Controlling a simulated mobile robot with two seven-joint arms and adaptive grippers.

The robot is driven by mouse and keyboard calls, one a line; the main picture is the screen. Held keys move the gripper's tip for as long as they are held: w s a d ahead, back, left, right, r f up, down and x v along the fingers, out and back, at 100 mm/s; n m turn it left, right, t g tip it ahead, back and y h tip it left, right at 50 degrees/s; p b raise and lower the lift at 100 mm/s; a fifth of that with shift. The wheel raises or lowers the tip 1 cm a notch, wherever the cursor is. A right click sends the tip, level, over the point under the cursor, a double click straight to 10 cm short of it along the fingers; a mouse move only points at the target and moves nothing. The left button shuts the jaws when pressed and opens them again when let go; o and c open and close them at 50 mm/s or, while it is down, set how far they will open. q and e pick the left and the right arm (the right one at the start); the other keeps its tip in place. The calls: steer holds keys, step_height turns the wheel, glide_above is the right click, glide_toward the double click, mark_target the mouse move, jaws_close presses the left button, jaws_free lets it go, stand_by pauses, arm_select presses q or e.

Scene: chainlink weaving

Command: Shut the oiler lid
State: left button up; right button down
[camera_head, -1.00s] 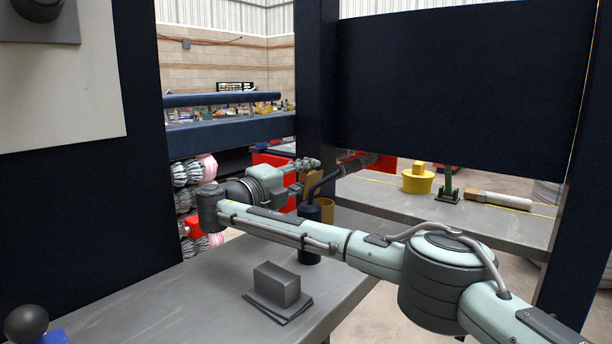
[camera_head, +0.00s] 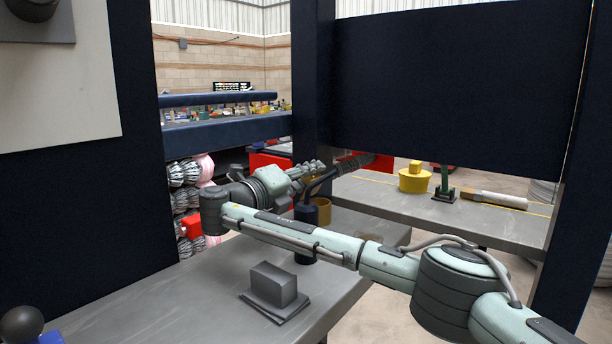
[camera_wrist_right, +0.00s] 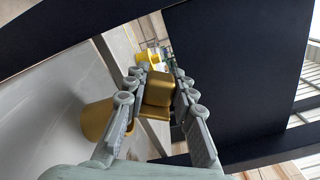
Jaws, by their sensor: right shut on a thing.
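The oiler is a brass-coloured cup (camera_head: 322,212) on the grey table, partly hidden behind a dark post and my right arm. It also shows in the right wrist view (camera_wrist_right: 98,118), left of the fingers. My right gripper (camera_head: 308,168) is at the oiler, above the cup. In the right wrist view the right gripper (camera_wrist_right: 160,76) has its fingers on both sides of a brass piece that looks like the oiler lid (camera_wrist_right: 158,92), and is shut on it. The lid looks raised and tilted beside the cup; its hinge is hidden. My left gripper is out of view.
A dark post with a bent black tube (camera_head: 306,245) stands just before the oiler. A grey block (camera_head: 274,284) sits on the near table. A dark blue upright (camera_head: 312,80) and panel (camera_head: 460,85) rise behind. A yellow pot (camera_head: 414,180) stands on the farther table.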

steer(key=shift+s+d+f+m, duration=0.1)
steer(key=shift+s+d+m, duration=0.15)
steer(key=shift+m, duration=0.4)
steer(key=shift+s+d+m, duration=0.1)
steer(key=shift+d+m, duration=0.1)
steer(key=shift+m, duration=0.45)
steer(key=c, duration=1.2)
jaws_free()
steer(key=shift+s, duration=0.1)
steer(key=v, duration=1)
steer(key=shift+s+a+f, duration=0.2)
steer(key=shift+a, duration=0.05)
steer(key=shift+s+a+r, duration=0.15)
steer(key=shift+s+a, duration=0.15)
steer(key=shift+s, duration=0.25)
